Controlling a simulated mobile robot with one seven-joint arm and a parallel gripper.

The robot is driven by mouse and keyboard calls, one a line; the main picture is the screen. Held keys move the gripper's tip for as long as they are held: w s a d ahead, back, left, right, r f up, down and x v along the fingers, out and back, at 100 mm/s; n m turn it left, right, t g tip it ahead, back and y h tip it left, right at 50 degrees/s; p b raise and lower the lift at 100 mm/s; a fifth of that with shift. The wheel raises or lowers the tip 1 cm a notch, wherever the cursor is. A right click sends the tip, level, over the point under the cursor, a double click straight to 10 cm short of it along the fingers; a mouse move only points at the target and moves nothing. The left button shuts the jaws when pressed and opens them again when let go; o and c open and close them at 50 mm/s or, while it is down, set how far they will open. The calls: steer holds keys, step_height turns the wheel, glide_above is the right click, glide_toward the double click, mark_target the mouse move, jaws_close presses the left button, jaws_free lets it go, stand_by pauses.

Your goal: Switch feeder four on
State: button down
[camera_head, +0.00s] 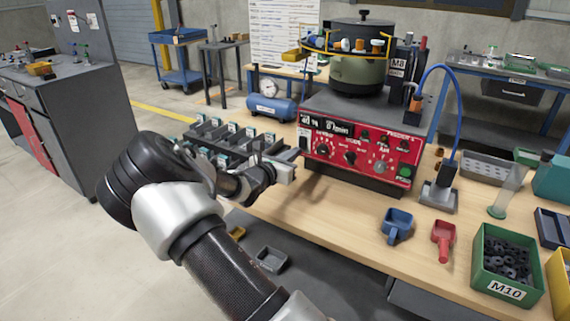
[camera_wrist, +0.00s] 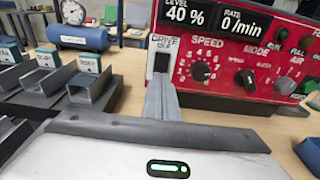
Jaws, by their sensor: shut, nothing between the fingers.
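The feeder's red control panel (camera_head: 350,155) stands at the bench's front, under a dark green bowl (camera_head: 358,72). In the wrist view the panel (camera_wrist: 240,55) shows displays reading 40 % and 0 /min. The drive switch (camera_wrist: 161,62), a black rocker in a white plate, is at the panel's left end; its position is unclear. My gripper (camera_head: 293,160) is shut and empty at the panel's left end. In the wrist view its fingertips (camera_wrist: 161,80) lie just below the rocker, overlapping the plate; I cannot tell if they touch.
A speed knob (camera_wrist: 200,72) and mode knob (camera_wrist: 250,82) sit right of the switch. Grey part chutes (camera_head: 235,140) stand close left of my gripper. A blue air tank (camera_head: 272,107) is behind. Blue (camera_head: 397,225) and red (camera_head: 443,237) scoops lie on the bench in front.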

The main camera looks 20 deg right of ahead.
steer(key=shift+x, duration=0.95)
steer(key=shift+w+d, duration=0.1)
